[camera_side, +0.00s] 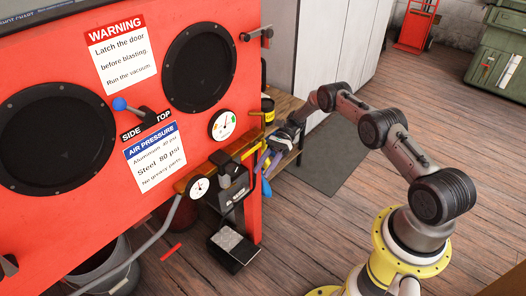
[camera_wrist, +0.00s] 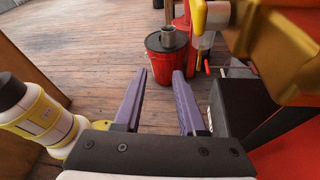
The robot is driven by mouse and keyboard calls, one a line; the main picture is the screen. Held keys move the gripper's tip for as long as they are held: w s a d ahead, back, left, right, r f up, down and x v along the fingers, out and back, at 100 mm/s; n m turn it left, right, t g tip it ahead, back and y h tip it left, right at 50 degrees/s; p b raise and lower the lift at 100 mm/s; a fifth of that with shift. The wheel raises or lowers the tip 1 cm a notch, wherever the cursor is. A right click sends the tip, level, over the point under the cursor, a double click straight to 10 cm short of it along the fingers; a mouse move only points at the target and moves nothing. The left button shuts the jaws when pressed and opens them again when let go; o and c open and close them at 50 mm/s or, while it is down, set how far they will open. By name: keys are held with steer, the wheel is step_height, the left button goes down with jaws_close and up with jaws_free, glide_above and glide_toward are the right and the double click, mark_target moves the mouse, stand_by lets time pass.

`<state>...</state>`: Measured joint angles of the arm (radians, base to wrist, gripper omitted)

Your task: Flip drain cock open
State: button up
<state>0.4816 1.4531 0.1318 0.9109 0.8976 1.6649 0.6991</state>
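My gripper (camera_wrist: 161,74) has two purple fingers, spread apart with nothing between them in the wrist view. In the side view my gripper (camera_side: 265,164) is beside the right edge of the red blast cabinet, near the black box and brass piping. I cannot identify the drain cock for certain. A small red lever (camera_wrist: 207,66) shows in the wrist view below a pale filter bowl (camera_wrist: 208,40), to the right of and beyond the fingers, apart from them. In the side view a blue handle-like piece (camera_side: 266,187) hangs just below the fingers; what it belongs to is unclear.
A black box (camera_wrist: 238,105) and a large brass fitting (camera_wrist: 285,45) crowd the right of the wrist view. A red bucket (camera_wrist: 165,62) stands on the floor beyond. The red cabinet (camera_side: 215,120) carries gauges (camera_side: 222,124). Open wooden floor (camera_side: 325,225) lies right of it.

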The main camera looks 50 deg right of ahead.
steer(key=s+a+r+n+h, duration=0.2)
steer(key=s+r+n+h, duration=0.1)
steer(key=r, duration=0.7)
steer(key=s+a+r+n+h, duration=0.1)
steer(key=s+r+n+h, duration=0.25)
steer(key=r, duration=0.55)
steer(key=s+a+r+n+h, duration=0.2)
steer(key=s+r+n+h, duration=0.15)
steer(key=r, duration=0.65)
steer(key=s+r+n+t+h, duration=0.2)
steer(key=s+r+n+t, duration=0.1)
steer(key=s, duration=0.7)
steer(key=s+r+n+t+h, duration=0.2)
steer(key=s+r+n+t, duration=0.2)
steer(key=s, duration=0.7)
steer(key=shift+a+n+t, duration=0.15)
steer(key=shift+n+t, duration=0.15)
steer(key=shift+n, duration=0.5)
